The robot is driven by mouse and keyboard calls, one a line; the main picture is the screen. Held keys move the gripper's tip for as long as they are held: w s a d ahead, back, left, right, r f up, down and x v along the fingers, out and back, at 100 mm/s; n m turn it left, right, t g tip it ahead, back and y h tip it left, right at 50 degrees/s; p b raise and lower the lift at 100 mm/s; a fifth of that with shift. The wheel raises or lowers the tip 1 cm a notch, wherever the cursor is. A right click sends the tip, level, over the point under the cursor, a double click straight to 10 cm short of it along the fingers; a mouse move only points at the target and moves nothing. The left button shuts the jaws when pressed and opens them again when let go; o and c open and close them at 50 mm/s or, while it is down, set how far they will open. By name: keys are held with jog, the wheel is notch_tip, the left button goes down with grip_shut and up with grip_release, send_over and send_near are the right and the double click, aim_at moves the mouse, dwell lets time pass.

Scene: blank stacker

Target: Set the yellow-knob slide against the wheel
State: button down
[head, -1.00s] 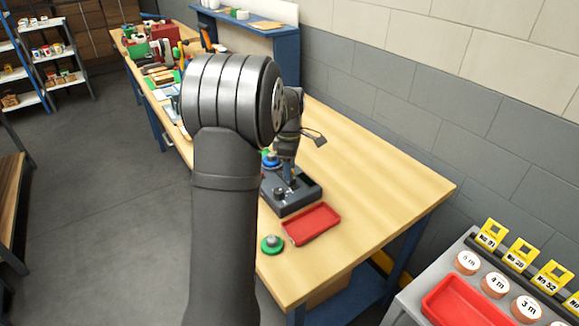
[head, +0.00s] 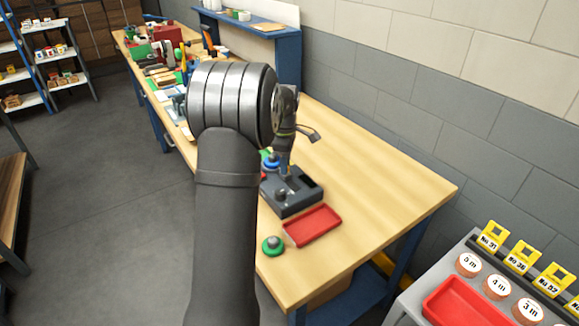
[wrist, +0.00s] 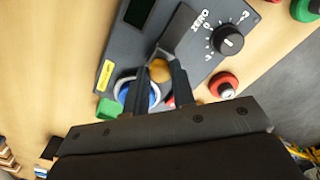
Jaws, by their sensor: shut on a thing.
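A dark grey device (head: 300,203) stands on the bench; its panel (wrist: 190,75) fills much of the wrist view. The yellow knob (wrist: 157,68) of the slide sits between the fingertips of my gripper (wrist: 162,72), which is shut on it. A blue round part with a pale ring (wrist: 125,88), perhaps the wheel, lies just left of the left finger and is partly hidden by it. It also shows in the head view (head: 270,161), close to my gripper (head: 286,172). I cannot tell whether the slide touches it.
A red tray (head: 312,225) and a green-based knob (head: 272,245) stand in front of the device. The bench to the right is clear.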

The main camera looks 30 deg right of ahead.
jog(key=c, duration=1.2)
grip_release()
jog(key=shift+w, duration=0.25)
jog(key=shift+r, duration=0.1)
notch_tip(320, 180, up, 17)
jog(key=shift+r, duration=0.15)
notch_tip(320, 180, down, 18)
jog(key=shift+s+r, duration=0.1)
jog(key=shift+r, duration=0.05)
jog(key=shift+s+r, duration=0.1)
jog(key=shift+s, duration=0.45)
jog(key=shift+w, duration=0.1)
